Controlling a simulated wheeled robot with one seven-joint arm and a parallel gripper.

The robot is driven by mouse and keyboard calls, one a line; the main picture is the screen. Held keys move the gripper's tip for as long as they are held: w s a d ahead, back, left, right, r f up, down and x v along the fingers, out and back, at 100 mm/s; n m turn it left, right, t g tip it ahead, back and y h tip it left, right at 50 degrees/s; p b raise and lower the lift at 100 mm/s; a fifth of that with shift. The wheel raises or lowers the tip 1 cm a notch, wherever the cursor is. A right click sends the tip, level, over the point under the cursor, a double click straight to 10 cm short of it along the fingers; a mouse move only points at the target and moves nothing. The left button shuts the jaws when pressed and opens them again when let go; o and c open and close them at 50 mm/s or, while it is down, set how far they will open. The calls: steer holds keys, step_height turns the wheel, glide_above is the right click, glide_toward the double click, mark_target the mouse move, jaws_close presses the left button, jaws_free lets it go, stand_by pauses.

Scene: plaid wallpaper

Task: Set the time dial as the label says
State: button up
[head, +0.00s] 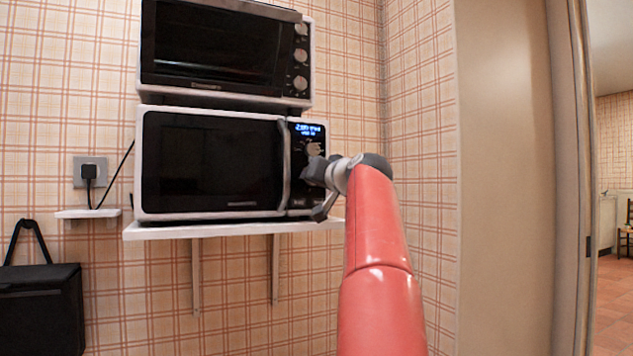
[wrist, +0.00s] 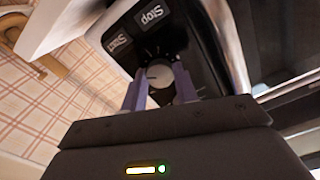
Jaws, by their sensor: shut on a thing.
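The microwave (head: 212,165) stands on a white wall shelf, its dark door closed. Its control panel on the right has a lit blue display (head: 308,129), too small to read. In the wrist view a round pale dial (wrist: 159,76) with a pointer mark sits on the black panel, with tick marks around it. A button marked Stop (wrist: 151,13) and another marked Start (wrist: 118,43) show near the dial. My gripper (wrist: 160,95) has its two fingers on either side of the dial, shut on it. In the head view my gripper (head: 316,172) covers much of the lower panel. No readable label shows.
A second oven (head: 215,45) with several knobs stands on top of the microwave. The white shelf (head: 225,229) juts out below it. A plug in a wall socket (head: 89,171) and a black bag (head: 42,305) are at left. A doorway opens at right.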

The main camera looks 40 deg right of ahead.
steer(key=shift+f+n, duration=0.15)
steer(key=shift+n, duration=0.15)
steer(key=o, duration=1)
steer(key=shift+c, duration=0.2)
steer(key=b+v, duration=0.2)
steer(key=v, duration=0.5)
steer(key=shift+s+b, duration=0.3)
steer(key=shift+s, duration=0.05)
